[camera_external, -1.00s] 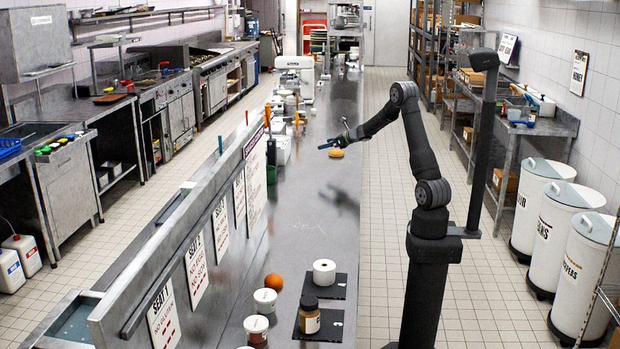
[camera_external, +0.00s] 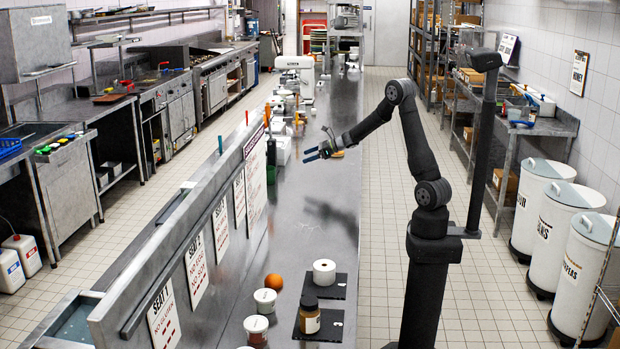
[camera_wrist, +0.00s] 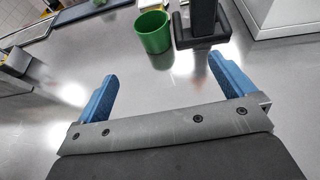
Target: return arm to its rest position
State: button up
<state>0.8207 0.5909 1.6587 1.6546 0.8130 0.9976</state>
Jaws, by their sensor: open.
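My gripper (camera_external: 313,154) hangs above the steel counter (camera_external: 315,225) in the external view, its blue fingers pointing left. It is open and empty. In the wrist view its two blue fingers (camera_wrist: 165,85) are spread wide, with bare counter between them. My black arm is bent at the elbow and reaches left from its column. A yellow-orange round thing (camera_external: 338,154) shows partly behind my gripper in the external view; its kind is too small to tell.
A green cup (camera_wrist: 153,32) and a dark stand (camera_wrist: 200,28) are beyond my fingers. An orange ball (camera_external: 274,282), a white roll (camera_external: 324,272), a jar (camera_external: 309,315) and tubs (camera_external: 256,328) stand near the front. A ledge with signs (camera_external: 198,270) runs along the left. The middle counter is clear.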

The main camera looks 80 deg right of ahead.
jog(key=w+a+n+g+y, duration=0.1)
jog(key=a+n+y, duration=0.2)
jog(key=a, duration=1.2)
jog(key=shift+y, duration=0.4)
